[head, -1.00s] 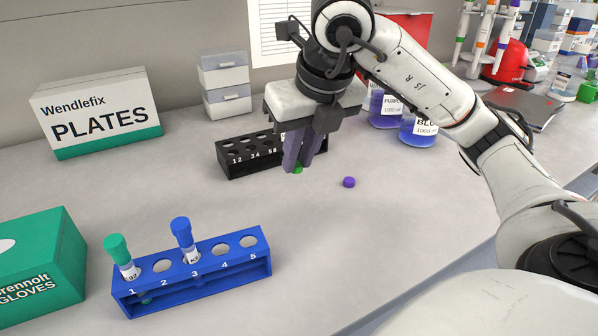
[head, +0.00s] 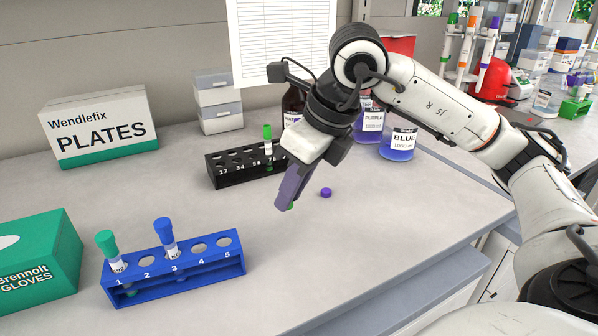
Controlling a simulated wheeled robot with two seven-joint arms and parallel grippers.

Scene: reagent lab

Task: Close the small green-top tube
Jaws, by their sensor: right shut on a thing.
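A slim tube (head: 268,148) with a white label and a narrow bright green upper part stands upright in the black rack (head: 228,177), near its right end. My right gripper (head: 287,200) is in front of this rack, apart from the tube, with its fingers pointing down. It is shut on a small green piece (head: 291,206), probably a cap, mostly hidden by the fingers. Only a sliver of green shows at the fingertips. My left gripper is not in view.
A loose purple cap (head: 326,192) lies right of my gripper. The blue rack (head: 180,285) in front holds a green-capped tube (head: 107,245) and a blue-capped tube (head: 165,232). Bottles, including a blue one (head: 398,144), stand behind. The bench between the racks is clear.

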